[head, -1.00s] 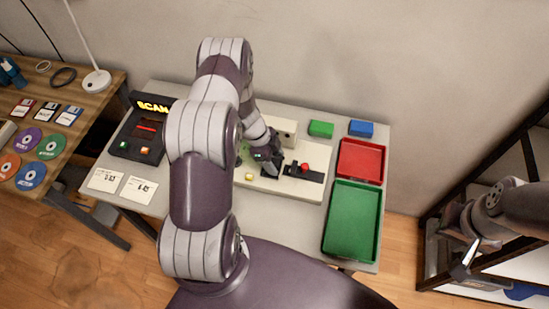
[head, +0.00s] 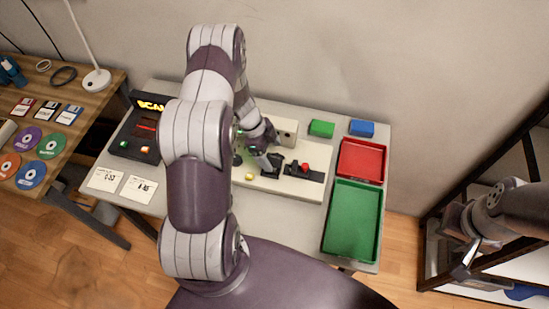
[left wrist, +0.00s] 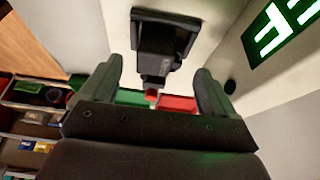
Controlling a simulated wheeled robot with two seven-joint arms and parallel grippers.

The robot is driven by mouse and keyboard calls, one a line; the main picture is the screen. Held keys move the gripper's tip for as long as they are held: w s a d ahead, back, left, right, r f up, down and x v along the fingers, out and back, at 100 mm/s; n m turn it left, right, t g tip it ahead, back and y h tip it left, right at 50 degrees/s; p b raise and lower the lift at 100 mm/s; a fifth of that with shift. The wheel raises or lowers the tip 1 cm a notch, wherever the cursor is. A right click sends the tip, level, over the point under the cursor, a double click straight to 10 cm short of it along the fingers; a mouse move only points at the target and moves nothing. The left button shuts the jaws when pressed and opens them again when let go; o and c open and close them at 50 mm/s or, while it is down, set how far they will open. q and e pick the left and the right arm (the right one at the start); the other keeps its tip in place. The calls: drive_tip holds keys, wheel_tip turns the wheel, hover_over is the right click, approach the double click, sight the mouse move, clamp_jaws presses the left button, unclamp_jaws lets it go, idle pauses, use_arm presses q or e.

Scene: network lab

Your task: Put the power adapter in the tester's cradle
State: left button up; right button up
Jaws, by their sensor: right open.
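In the left wrist view a black stepped block, seemingly the power adapter (left wrist: 157,45), sits on the cradle's dark base plate (left wrist: 184,22). Adapter and cradle are hard to tell apart. My left gripper (head: 266,156) is close to the block at the cradle's left side. Its fingers are apart, with nothing clamped between them. My right gripper (head: 468,258) is open and empty, off to the right.
A green tray (head: 352,222) and red tray (head: 361,160) stand right of the tester, with green (head: 321,128) and blue (head: 361,128) blocks behind. A black scanner box (head: 135,140) and two paper cards (head: 138,188) are at left. A lit green display (left wrist: 280,28) is close by.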

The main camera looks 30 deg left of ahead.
use_arm(q)
drive_tip(key=w+v, duration=0.1)
drive_tip(key=v, duration=0.7)
drive_tip(key=w+d+r+n+t+y, duration=0.35)
drive_tip(key=w+r+n+t, duration=0.2)
drive_tip(key=r, duration=0.45)
drive_tip(key=s+d+r+n+g, duration=0.2)
drive_tip(key=s+d+n, duration=0.2)
drive_tip(key=s, duration=0.5)
drive_tip(key=s+d+r+n+g, duration=0.2)
drive_tip(key=s+d+n, duration=0.3)
drive_tip(key=s, duration=0.5)
drive_tip(key=shift+r+n+g+y, duration=0.25)
drive_tip(key=shift+n+g+y, duration=0.1)
drive_tip(key=shift+g+y, duration=0.15)
drive_tip(key=shift+s, duration=0.15)
